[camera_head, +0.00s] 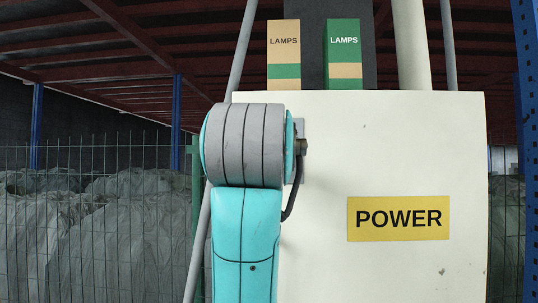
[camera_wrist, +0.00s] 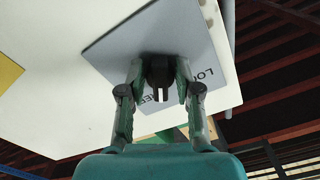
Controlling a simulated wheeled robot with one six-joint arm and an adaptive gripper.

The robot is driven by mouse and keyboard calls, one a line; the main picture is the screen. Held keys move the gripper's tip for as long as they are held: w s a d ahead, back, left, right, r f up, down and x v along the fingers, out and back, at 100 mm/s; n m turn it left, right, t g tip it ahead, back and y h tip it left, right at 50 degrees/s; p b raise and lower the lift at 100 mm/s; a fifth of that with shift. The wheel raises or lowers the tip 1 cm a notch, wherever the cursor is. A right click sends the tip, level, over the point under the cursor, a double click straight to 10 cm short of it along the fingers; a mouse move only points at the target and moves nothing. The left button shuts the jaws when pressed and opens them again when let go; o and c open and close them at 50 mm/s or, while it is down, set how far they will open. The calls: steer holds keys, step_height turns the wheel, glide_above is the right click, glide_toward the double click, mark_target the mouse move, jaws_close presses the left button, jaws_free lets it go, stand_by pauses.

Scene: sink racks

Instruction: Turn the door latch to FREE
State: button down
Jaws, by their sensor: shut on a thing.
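The door latch (camera_wrist: 160,92) is a dark knob with a slotted end, on a grey plate (camera_wrist: 185,35) in the wrist view. My gripper (camera_wrist: 158,74) has one finger on each side of the latch and is shut on it. Letters starting "LO" show on the plate right of the latch. Other letters are mostly hidden behind the latch and fingers. In the head view my arm covers most of the plate; only its edge (camera_head: 299,127) shows beside a small dark piece.
The latch plate is on a pale cabinet (camera_head: 390,140) with a yellow POWER sign (camera_head: 398,218). Two LAMPS boxes (camera_head: 284,45) (camera_head: 344,45) stand on top. A wire fence (camera_head: 95,205) with covered heaps behind it is at the left. A blue post (camera_head: 526,120) stands at the right.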

steer(key=shift+m, duration=1.6)
steer(key=shift+a+r, duration=0.1)
steer(key=c, duration=0.8)
jaws_free()
steer(key=s, duration=1.2)
steer(key=shift+a, duration=0.25)
steer(key=shift+s, duration=0.1)
